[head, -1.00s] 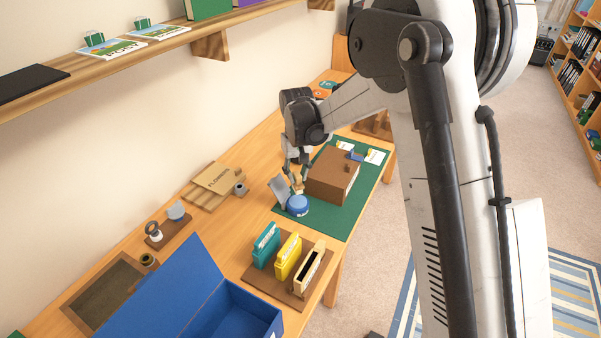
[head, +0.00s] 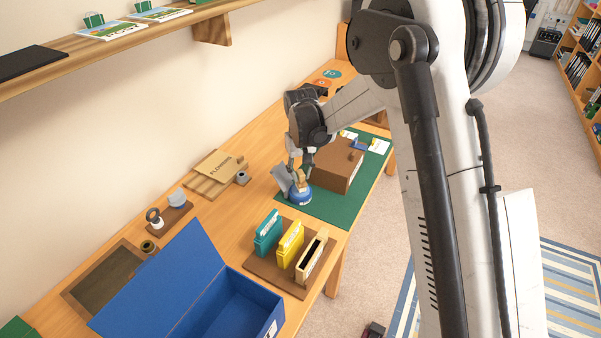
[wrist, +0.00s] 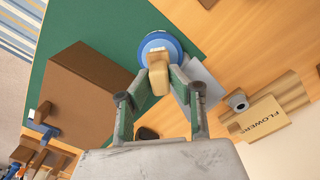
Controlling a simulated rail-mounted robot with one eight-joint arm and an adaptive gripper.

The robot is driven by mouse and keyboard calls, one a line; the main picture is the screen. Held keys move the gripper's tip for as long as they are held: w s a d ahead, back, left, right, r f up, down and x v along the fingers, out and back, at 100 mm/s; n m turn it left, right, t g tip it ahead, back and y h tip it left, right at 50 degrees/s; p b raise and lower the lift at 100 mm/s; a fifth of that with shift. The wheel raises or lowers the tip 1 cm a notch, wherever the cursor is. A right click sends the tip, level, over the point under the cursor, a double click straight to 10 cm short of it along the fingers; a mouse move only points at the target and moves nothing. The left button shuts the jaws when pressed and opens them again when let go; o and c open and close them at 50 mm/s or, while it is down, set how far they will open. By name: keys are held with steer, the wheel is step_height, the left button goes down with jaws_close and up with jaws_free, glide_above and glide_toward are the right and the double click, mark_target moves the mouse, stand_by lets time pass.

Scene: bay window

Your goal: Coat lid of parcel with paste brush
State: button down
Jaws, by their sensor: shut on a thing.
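The parcel (head: 338,165) is a brown box on a green mat (head: 325,210); it also shows in the wrist view (wrist: 90,95). My gripper (wrist: 160,72) is shut on the paste brush (wrist: 158,78), gripping its light wooden handle. The brush (head: 301,180) is over the round blue paste pot (head: 300,197), which stands beside the parcel on the mat. In the wrist view the brush overlaps the pot's pale top (wrist: 156,46). Its bristles are hidden, so I cannot tell whether they touch the paste.
A grey panel (head: 283,179) stands close beside the pot. A small blue tool (head: 361,147) and white cards (head: 379,146) lie by the parcel. A rack of teal, yellow and cream holders (head: 290,245) and an open blue box (head: 235,305) are nearer. A "FLOWERS" folder (head: 220,166) lies left.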

mark_target(300, 172)
steer(key=shift+f+b, duration=0.55)
steer(key=shift+b, duration=0.1)
stand_by(2.4)
steer(key=shift+r+p, duration=1.4)
steer(key=shift+r, duration=2.1)
